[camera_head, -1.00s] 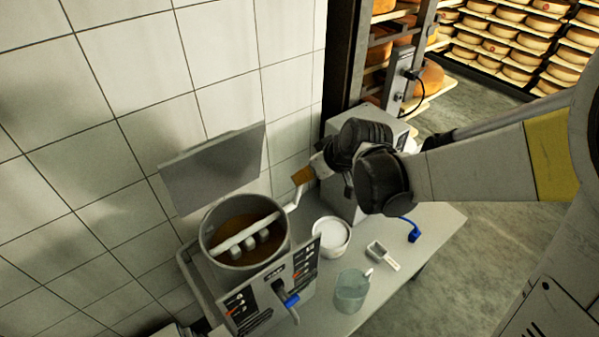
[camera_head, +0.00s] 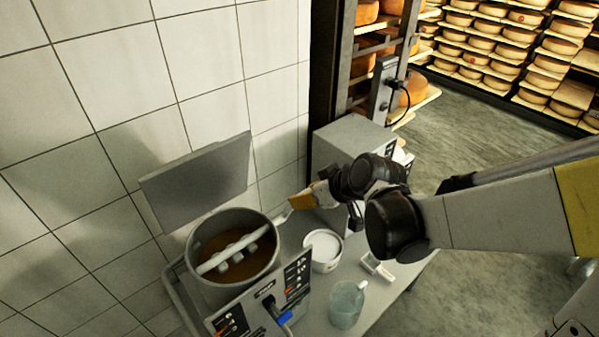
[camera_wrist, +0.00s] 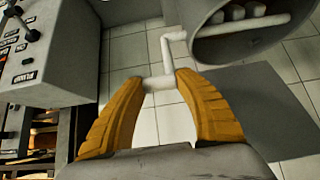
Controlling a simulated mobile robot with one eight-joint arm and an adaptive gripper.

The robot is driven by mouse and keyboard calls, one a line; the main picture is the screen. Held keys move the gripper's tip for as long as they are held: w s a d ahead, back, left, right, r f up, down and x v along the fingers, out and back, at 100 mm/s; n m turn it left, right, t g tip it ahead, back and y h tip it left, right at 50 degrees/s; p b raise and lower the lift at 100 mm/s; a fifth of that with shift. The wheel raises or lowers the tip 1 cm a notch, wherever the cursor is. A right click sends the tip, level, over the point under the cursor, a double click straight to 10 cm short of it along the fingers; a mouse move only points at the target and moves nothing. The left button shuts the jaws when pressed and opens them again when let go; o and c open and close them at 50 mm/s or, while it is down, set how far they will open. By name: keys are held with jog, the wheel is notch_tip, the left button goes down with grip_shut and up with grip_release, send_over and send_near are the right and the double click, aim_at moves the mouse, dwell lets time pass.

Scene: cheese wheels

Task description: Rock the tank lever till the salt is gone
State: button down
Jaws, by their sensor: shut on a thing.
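The tank (camera_head: 203,287) is a round grey pot with brown liquid in it, standing on the table at the lower left of the head view. A white bar (camera_head: 233,250) with several rounded knobs crosses its mouth. The white cranked lever (camera_wrist: 178,60) comes out of the tank's side in the wrist view. My gripper (camera_head: 301,201) is at the right of the tank, its orange fingers shut on the lever's end; the wrist view shows the end between both fingers (camera_wrist: 160,84). I cannot make out any salt in the liquid.
A white bowl of white stuff (camera_head: 323,250), a small white scoop (camera_head: 377,267) and a clear jug (camera_head: 346,304) stand close below my arm. A control panel (camera_head: 262,304) fronts the tank. A grey box (camera_head: 352,137) stands behind, and cheese shelves (camera_head: 505,50) lie beyond.

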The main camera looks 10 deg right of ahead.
jog(key=c, duration=0.9)
grip_release()
jog(key=shift+s+d+f, duration=0.1)
jog(key=shift+f, duration=0.05)
jog(key=shift+o, duration=0.2)
jog(key=shift+d, duration=0.1)
jog(key=v, duration=1.2)
